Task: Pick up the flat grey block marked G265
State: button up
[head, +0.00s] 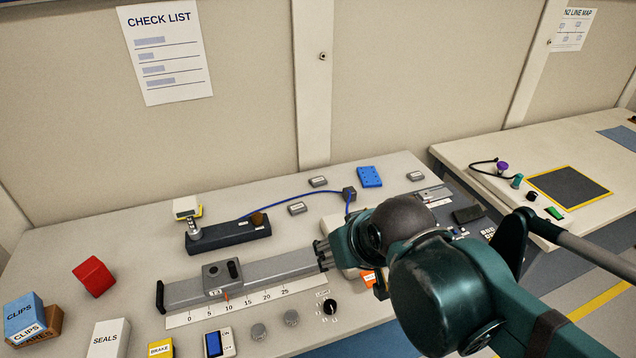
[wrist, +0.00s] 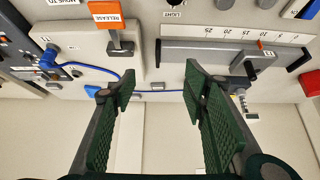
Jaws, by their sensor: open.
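Several small flat grey blocks with pale labels lie on the bench in the head view. One is near the wall (head: 318,181), one is nearer the rail (head: 297,208), and one is at the right beyond the blue block (head: 415,176). Their labels are too small to read, so I cannot tell which is G265. In the wrist view, a small grey block (wrist: 157,86) shows between the fingers, and another grey block (wrist: 54,86) lies at the left. My gripper (wrist: 160,78) is open, with nothing between its green ribbed fingers. In the head view, my arm hides much of it.
A grey rail with a slider (head: 217,275) and a scale lies along the bench. A dark stand (head: 228,234), a blue holed block (head: 369,177) and a red block (head: 94,276) stand nearby.

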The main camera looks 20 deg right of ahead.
jog(key=shift+w+r, duration=0.1)
jog(key=w+d+r+m+g+p, duration=0.1)
jog(key=w+d+r+m+p, duration=0.15)
jog(key=w, duration=0.65)
jog(key=w+d+r+m+g+p, duration=0.1)
jog(key=w+r+m+p, duration=0.2)
jog(key=w, duration=0.5)
jog(key=w+d+r+m+g+p, duration=0.1)
jog(key=w+r+m+g+p, duration=0.15)
jog(key=w, duration=0.65)
jog(key=w+d+f+m+g+p, duration=0.1)
jog(key=w+d+f+m+p, duration=0.1)
jog(key=w+f, duration=0.3)
jog(key=w+d+f+m+p, duration=0.2)
jog(key=w+f, duration=0.4)
jog(key=w, duration=0.4)
jog(key=w+d+f+m+g+p, duration=0.1)
jog(key=w+d+f+m+p, duration=0.2)
jog(key=w+f, duration=0.3)
jog(key=shift+w+d+f+m+g, duration=0.1)
jog(key=shift+w+d+m+g, duration=0.1)
jog(key=shift+w+m, duration=0.25)
jog(key=shift+w+d+m+g, duration=0.15)
jog(key=shift+w+m, duration=0.25)
jog(key=shift+m, duration=0.05)
jog(key=shift+f, duration=0.1)
